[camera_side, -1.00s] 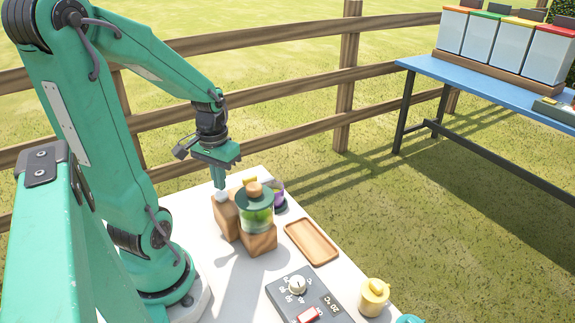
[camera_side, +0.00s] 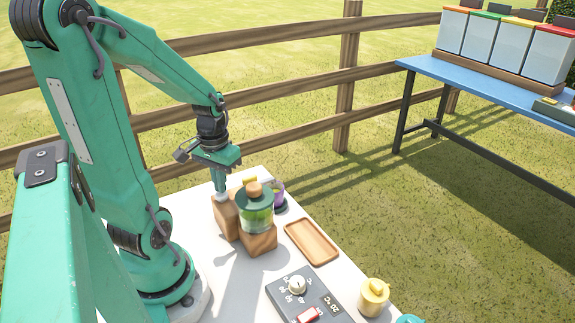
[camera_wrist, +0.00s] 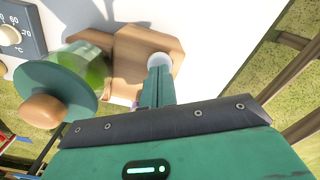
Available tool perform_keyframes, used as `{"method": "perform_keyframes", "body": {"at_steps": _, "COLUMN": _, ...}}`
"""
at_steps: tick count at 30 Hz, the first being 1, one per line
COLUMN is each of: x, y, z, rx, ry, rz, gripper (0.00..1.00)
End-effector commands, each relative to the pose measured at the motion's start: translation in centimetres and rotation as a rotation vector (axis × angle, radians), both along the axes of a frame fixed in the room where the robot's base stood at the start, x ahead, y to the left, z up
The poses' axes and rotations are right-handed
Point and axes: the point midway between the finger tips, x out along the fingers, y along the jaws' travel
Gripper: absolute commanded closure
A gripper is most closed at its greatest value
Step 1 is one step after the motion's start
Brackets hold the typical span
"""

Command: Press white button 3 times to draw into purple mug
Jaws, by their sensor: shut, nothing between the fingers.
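The white button (camera_side: 221,197) sits on top of a wooden block (camera_side: 226,218) on the white table. My gripper (camera_side: 220,189) is shut and empty, pointing down with its fingertips at the button; they appear to touch it. In the wrist view the fingertips (camera_wrist: 157,78) overlap the round white button (camera_wrist: 160,60). How far the button is pressed in cannot be told. The purple mug (camera_side: 278,189) stands behind the glass jar (camera_side: 256,217), which has a green lid, a wooden knob and green contents. The mug is partly hidden by the jar.
A wooden tray (camera_side: 311,242) lies right of the jar. A dark control box (camera_side: 283,292) with a white dial and a yellow pot (camera_side: 373,297) stand nearer the front. A blue table (camera_side: 470,82) with several lidded bins stands far off at right.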

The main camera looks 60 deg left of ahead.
Motion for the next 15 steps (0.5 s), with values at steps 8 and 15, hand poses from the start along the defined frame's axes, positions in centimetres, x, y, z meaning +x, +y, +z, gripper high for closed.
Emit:
{"method": "perform_keyframes", "body": {"at_steps": 8, "x": 0.0, "y": 0.0, "z": -0.8, "rx": -0.001, "ry": 0.002, "rz": 0.0, "gripper": 1.0}}
{"method": "perform_keyframes", "body": {"at_steps": 15, "x": 0.0, "y": 0.0, "z": -1.3, "rx": -0.001, "ry": 0.001, "rz": 0.0, "gripper": 1.0}}
